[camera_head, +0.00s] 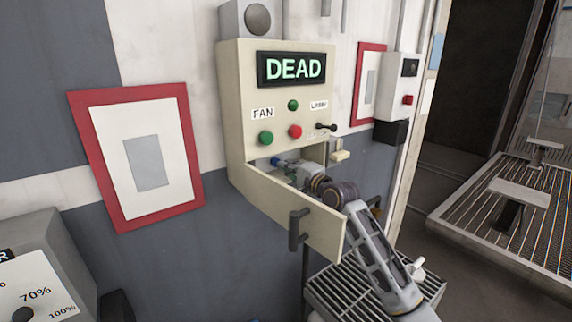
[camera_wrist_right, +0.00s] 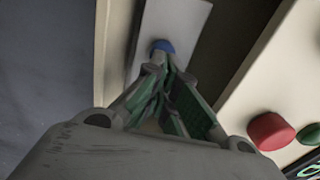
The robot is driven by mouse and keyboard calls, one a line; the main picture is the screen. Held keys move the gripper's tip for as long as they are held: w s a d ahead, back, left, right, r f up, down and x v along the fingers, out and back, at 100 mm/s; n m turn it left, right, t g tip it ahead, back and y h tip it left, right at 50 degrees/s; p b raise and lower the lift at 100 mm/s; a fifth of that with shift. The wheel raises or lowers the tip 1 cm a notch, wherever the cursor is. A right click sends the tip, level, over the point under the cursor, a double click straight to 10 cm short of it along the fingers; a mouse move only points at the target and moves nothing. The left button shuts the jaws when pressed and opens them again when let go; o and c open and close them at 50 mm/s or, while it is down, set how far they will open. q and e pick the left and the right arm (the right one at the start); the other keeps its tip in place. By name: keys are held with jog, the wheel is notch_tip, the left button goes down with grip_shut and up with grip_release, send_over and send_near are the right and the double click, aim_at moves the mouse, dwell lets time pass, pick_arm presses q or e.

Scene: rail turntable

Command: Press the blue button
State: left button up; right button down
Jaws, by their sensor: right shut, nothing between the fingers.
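The blue button (camera_head: 275,161) is small and round, inside the recess of the cream control box, behind its lowered flap. My right gripper (camera_head: 286,165) is shut and empty, reaching into the recess over the flap with its tips at the button. In the right wrist view the blue button (camera_wrist_right: 162,46) sits on a pale plate, just beyond the closed fingertips (camera_wrist_right: 161,64), which hide part of it. I cannot tell whether the tips touch it. My left gripper is not in view.
The cream box's flap (camera_head: 285,209) with a dark handle hangs open below my right arm. Above are a "DEAD" display (camera_head: 295,68), green buttons, a red button (camera_head: 296,131) and a dark lever (camera_head: 326,127). A red-framed notice (camera_head: 103,187) is left.

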jog(key=shift+w+a, duration=0.3)
jog(key=shift+w, duration=0.05)
dwell(0.3)
